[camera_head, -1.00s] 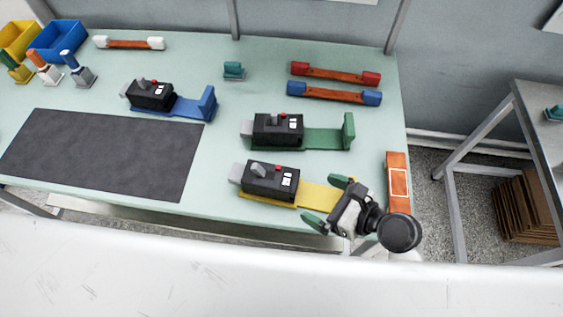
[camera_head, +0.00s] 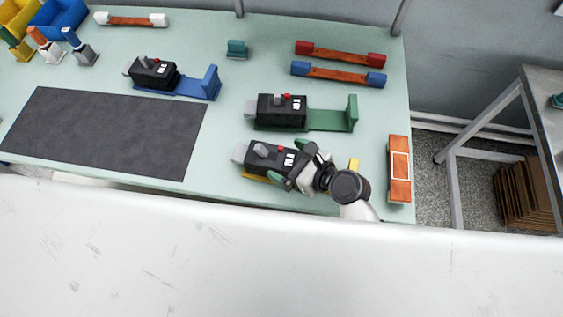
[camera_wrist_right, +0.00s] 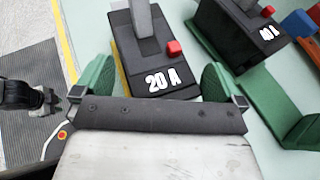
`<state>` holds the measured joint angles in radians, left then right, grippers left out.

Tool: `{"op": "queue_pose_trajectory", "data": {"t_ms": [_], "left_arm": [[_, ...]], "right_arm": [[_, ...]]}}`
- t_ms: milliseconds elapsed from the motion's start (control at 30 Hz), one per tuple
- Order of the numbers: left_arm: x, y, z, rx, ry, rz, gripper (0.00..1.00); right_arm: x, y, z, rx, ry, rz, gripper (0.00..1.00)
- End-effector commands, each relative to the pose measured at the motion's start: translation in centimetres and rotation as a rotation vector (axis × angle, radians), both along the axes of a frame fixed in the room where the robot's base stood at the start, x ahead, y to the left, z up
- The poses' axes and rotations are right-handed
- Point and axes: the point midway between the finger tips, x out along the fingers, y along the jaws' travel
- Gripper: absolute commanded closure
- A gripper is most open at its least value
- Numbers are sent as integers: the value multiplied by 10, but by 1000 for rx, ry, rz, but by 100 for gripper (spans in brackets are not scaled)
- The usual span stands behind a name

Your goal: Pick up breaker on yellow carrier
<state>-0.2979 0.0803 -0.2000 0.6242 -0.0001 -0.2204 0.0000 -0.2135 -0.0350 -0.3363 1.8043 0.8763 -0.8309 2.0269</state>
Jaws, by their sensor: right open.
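The black breaker on the yellow carrier (camera_head: 354,164) sits near the table's front edge. This breaker (camera_head: 262,156) has a grey lever and a red button, and in the right wrist view it (camera_wrist_right: 150,60) is marked 20 A. My right gripper (camera_head: 288,163) is open at the breaker's right end, hiding much of the carrier. In the right wrist view its green fingertips (camera_wrist_right: 157,80) stand on either side of the breaker's near end. I cannot tell whether they touch it.
A breaker on a green carrier (camera_head: 330,120) lies just behind. Another breaker on a blue carrier (camera_head: 196,87) is farther back left. A dark mat (camera_head: 105,130) covers the left front. An orange block (camera_head: 399,170) lies at the right edge.

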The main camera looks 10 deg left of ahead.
Motion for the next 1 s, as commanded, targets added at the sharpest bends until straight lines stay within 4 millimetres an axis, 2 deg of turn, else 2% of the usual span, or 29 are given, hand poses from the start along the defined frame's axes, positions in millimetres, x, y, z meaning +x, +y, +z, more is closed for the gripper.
{"op": "queue_pose_trajectory", "data": {"t_ms": [267, 367, 867, 1000], "left_arm": [[0, 0, 0, 0, 1, 0, 71], [-1, 0, 0, 0, 2, 0, 71], [-3, 0, 0, 0, 6, 0, 71], [-4, 0, 0, 0, 6, 0, 71]], "right_arm": [[2, 4, -2, 0, 0, 0, 0], [2, 4, -2, 0, 0, 0, 12], [2, 3, -2, 0, 2, -1, 89], [3, 4, 0, 4, -2, -2, 90]]}}
